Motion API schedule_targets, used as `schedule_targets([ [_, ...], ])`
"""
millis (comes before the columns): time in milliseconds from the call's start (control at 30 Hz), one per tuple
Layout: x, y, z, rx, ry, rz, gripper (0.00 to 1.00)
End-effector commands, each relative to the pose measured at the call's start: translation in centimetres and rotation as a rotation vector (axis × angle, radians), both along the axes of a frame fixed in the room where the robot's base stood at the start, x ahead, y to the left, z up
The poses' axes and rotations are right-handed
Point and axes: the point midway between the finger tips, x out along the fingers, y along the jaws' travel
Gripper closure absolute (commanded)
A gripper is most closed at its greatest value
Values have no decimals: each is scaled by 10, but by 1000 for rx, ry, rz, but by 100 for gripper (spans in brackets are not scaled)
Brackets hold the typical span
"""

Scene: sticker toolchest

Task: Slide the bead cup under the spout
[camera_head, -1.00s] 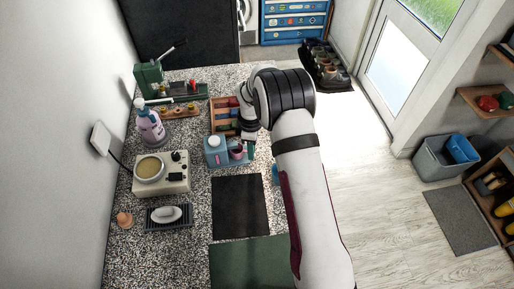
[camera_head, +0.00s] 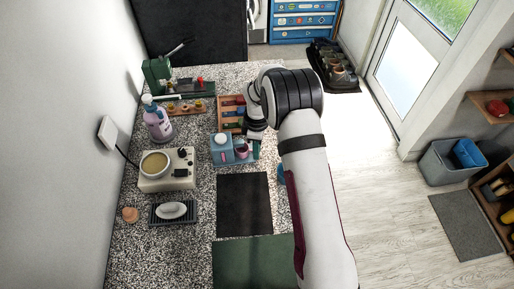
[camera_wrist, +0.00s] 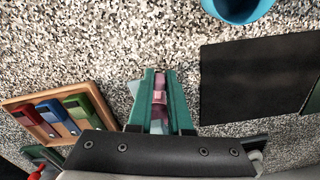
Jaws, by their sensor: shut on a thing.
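The small maroon-purple bead cup (camera_head: 241,151) stands at the right side of the blue dispenser (camera_head: 221,152) with a white knob, on its blue base. I cannot make out the spout or whether the cup is under it. My gripper is at the cup, mostly hidden behind my arm in the head view. In the wrist view my gripper (camera_wrist: 159,80) has its two green fingers close together, with a narrow pink-maroon piece of the cup (camera_wrist: 159,96) between them. The rest of the cup is hidden by the fingers and gripper body.
A wooden tray (camera_wrist: 9,104) of coloured pieces lies close behind the dispenser. A black mat (camera_head: 244,205) lies in front, with a blue cup (camera_wrist: 240,8) near it. A hot plate with a pot (camera_head: 167,170) and a pump bottle (camera_head: 157,122) stand to the left.

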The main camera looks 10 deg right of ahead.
Motion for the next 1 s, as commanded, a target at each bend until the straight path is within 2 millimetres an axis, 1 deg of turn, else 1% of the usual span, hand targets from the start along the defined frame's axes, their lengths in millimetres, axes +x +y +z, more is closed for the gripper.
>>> schedule_targets([
  [33, 0, 0, 0, 0, 0, 0, 100],
  [67, 0, 0, 0, 0, 0, 0, 77],
  [200, 0, 0, 0, 0, 0, 0, 52],
  [233, 0, 0, 0, 0, 0, 0, 48],
  [500, 0, 0, 0, 0, -1, 0, 48],
  [567, 1, 0, 3, 0, -2, 0, 48],
  [633, 1, 0, 12, 0, -3, 0, 48],
  [667, 1, 0, 17, 0, -3, 0, 48],
  [767, 1, 0, 43, 0, -5, 0, 48],
  [900, 1, 0, 88, 1, -7, 0, 48],
  [1000, 1, 0, 117, 0, -5, 0, 48],
])
